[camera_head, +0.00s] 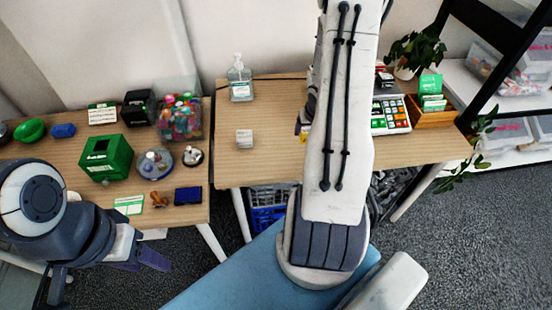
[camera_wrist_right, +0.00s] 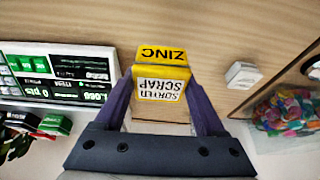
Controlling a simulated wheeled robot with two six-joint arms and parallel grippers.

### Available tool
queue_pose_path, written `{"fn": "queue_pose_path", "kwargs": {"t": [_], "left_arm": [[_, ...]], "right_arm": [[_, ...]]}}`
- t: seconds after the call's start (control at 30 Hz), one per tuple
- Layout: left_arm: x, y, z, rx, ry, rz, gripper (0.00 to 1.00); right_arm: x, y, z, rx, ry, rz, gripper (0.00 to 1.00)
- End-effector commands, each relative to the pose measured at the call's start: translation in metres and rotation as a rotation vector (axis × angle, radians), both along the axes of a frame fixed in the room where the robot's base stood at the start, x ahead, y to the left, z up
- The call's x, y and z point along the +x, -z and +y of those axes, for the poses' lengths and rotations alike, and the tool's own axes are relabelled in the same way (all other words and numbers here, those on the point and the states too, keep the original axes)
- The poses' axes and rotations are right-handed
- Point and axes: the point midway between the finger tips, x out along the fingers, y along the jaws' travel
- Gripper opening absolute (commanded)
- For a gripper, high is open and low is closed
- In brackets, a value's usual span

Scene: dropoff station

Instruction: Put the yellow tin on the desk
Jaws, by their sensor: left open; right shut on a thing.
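The yellow tin (camera_wrist_right: 161,74) is a small box with black lettering, "ZINC" and "SORTED SCRAP". In the right wrist view it sits between the two purple fingers of my right gripper (camera_wrist_right: 162,92), which is shut on it. In the head view my right arm hides almost all of it, with a bit of yellow (camera_head: 303,137) showing. The desk (camera_head: 262,158) is the wooden top below it; I cannot tell whether the tin touches it. My left gripper (camera_head: 108,275) is open and empty, in front of the left table.
A white block (camera_head: 244,138) and a sanitizer bottle (camera_head: 239,80) stand left of the tin. A cash register (camera_head: 391,117) and wooden tray (camera_head: 430,115) stand to the right. The left table (camera_head: 60,153) holds a green box (camera_head: 106,158) and a tub of colourful things (camera_head: 181,118). The desk's front left is bare.

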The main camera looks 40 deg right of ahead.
Motion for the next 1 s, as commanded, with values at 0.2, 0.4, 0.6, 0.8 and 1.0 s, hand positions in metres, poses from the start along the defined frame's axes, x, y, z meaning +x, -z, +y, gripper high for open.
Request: {"fn": "queue_pose_path", "kwargs": {"t": [0.2, 0.4, 0.6, 0.8, 1.0], "left_arm": [[0.0, 0.053, 0.0, 0.001, 0.0, 0.001, 0.5], [0.0, 0.088, 0.0, 0.001, 0.0, 0.001, 0.5], [0.0, 0.091, 0.0, 0.0, 0.0, 0.0, 0.5], [0.0, 0.094, 0.0, 0.0, 0.0, 0.0, 0.5], [0.0, 0.1, 0.0, 0.0, 0.0, 0.0, 0.5]], "right_arm": [[0.022, 0.036, 0.038, -0.002, -0.009, -0.002, 0.11], [0.039, 0.055, 0.068, -0.002, -0.009, -0.002, 0.11], [0.047, 0.059, 0.084, 0.0, -0.008, 0.0, 0.11], [0.05, 0.062, 0.09, 0.0, -0.006, 0.0, 0.11], [0.049, 0.089, 0.09, 0.002, -0.005, 0.005, 0.11]]}}
